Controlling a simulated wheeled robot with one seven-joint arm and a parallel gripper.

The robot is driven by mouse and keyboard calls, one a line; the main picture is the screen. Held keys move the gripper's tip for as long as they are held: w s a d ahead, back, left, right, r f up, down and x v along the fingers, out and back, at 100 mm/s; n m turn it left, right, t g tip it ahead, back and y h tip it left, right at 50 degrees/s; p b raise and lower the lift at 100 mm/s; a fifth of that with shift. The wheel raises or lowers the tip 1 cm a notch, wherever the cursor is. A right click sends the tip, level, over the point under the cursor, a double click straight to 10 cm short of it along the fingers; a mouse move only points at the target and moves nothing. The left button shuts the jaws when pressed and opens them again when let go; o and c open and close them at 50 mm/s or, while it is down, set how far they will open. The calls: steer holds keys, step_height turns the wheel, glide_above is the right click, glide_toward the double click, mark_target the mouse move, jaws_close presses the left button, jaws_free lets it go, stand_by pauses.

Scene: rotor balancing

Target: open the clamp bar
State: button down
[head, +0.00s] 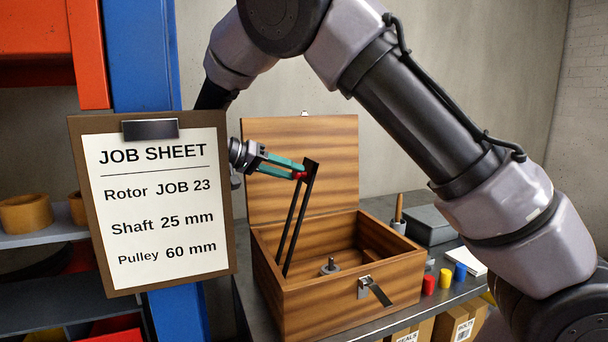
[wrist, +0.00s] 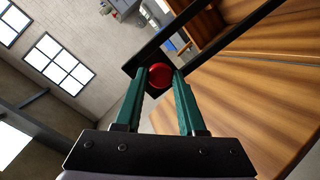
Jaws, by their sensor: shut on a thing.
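The clamp bar (head: 291,230) is a black frame of two long thin rods joined at the top. My gripper (head: 300,172), with green fingers, is shut on the red knob, coming from the left. In the wrist view the knob is between the fingertips, and the bar (wrist: 245,38) runs off to the upper right. Whether the bar touches the lid, I cannot tell.
A small grey metal piece (head: 330,267) stands inside the box. A metal latch (head: 376,290) hangs at its front. Red, yellow and blue cylinders (head: 445,278) and a grey case (head: 431,225) are at the right. A job sheet board (head: 152,205) stands at the left.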

steer(key=shift+s+a+f, duration=0.15)
steer(key=shift+s+a, duration=0.25)
steer(key=shift+a, duration=0.25)
steer(key=c, duration=0.5)
jaws_free()
steer(key=shift+w, duration=0.1)
step_height(320, 180, up, 10)
